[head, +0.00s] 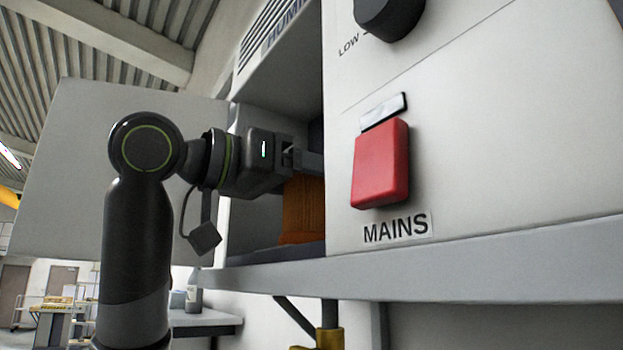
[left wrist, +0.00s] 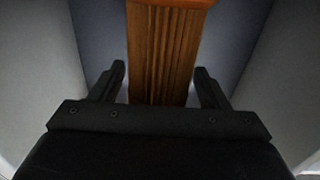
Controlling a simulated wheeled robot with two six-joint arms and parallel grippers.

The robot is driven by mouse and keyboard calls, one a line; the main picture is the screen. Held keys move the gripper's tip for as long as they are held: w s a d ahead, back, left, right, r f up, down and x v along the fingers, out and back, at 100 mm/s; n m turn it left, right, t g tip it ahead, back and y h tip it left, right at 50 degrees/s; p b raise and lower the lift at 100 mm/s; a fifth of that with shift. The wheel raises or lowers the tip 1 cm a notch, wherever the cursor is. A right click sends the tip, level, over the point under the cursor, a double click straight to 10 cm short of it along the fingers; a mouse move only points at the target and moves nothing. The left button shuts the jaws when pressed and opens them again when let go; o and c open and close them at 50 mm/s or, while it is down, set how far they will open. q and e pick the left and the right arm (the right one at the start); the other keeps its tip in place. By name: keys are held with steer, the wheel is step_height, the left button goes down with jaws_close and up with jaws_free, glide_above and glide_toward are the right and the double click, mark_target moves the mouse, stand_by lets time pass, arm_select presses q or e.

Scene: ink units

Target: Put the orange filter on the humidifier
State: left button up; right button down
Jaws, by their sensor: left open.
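The orange filter (head: 303,212) stands upright inside the open bay of the humidifier (head: 490,130), partly hidden by the bay's right edge and my gripper. In the left wrist view the pleated filter (left wrist: 165,50) rises between two grey walls, with a brighter orange edge at the top. My left gripper (head: 303,160) reaches into the bay at the filter's upper part. Its jaws (left wrist: 160,82) are open, one finger on each side of the filter, with a visible gap at each finger. My right gripper is not in view.
The humidifier's front has a red MAINS switch (head: 381,165) and a black knob (head: 388,15) close to the right of my gripper. A pale open door panel (head: 75,160) is behind my left arm. A grey ledge (head: 450,270) runs below the bay.

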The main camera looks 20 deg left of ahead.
arm_select(q)
steer(key=shift+r, duration=0.15)
steer(key=shift+s+a, duration=0.2)
steer(key=shift+s, duration=0.05)
steer(key=b+v, duration=0.4)
steer(key=v, duration=0.7)
steer(key=shift+b, duration=0.4)
steer(key=shift+s+a, duration=0.15)
